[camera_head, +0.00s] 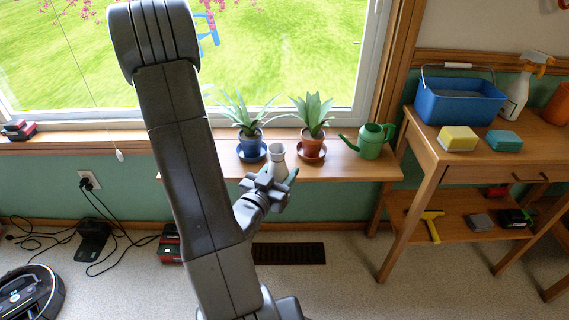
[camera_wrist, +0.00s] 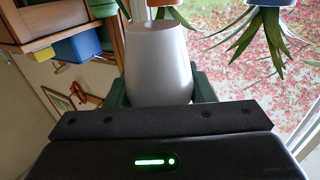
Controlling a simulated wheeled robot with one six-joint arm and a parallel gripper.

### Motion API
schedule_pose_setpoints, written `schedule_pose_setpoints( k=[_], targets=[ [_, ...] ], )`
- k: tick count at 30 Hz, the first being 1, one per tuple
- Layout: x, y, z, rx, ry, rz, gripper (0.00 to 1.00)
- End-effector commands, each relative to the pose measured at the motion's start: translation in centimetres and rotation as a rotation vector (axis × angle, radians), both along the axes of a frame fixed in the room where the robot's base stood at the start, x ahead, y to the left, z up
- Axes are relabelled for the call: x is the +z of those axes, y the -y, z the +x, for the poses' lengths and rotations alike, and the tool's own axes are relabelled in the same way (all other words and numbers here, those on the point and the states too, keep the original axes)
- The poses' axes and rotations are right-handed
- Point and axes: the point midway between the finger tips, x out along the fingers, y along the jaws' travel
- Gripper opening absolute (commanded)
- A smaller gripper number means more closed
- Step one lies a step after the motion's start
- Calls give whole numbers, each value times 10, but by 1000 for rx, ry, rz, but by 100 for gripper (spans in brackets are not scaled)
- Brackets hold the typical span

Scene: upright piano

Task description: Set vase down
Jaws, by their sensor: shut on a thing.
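The vase is pale grey-white and tapered. In the head view the vase (camera_head: 277,153) shows above my gripper (camera_head: 281,176), in front of the gap between two potted plants. In the wrist view the vase (camera_wrist: 158,66) fills the middle, with the dark green fingers of my gripper (camera_wrist: 160,90) on both sides of it. My gripper is shut on the vase. The wooden shelf (camera_head: 345,168) under the window lies beside and behind it. I cannot tell whether the vase's base touches the shelf; the gripper hides its lower part.
A blue-potted plant (camera_head: 250,147) and a terracotta-potted plant (camera_head: 312,143) stand on saucers close to the vase. A green watering can (camera_head: 371,141) stands at the shelf's right end. A wooden table (camera_head: 435,155) with a blue bucket (camera_head: 455,100) is at right.

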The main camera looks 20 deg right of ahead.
Motion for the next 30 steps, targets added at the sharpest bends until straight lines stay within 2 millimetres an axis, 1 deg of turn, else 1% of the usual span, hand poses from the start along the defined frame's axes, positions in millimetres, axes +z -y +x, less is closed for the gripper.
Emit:
schedule_pose_setpoints(
  k=[2, 4, 7, 21, 27, 29, 30],
  targets=[
    [-4, 2, -4, -14, 1, -1, 22],
    [-4, 5, -2, -21, 2, -1, 22],
    [-2, 10, 13, -26, 3, 1, 22],
    [-2, 45, 134, -23, 5, -1, 22],
    [-3, 56, 175, -22, 4, -1, 22],
    [-3, 59, 186, -22, 3, -1, 22],
    [-17, 58, 183, -21, -4, 0, 22]
  ],
)
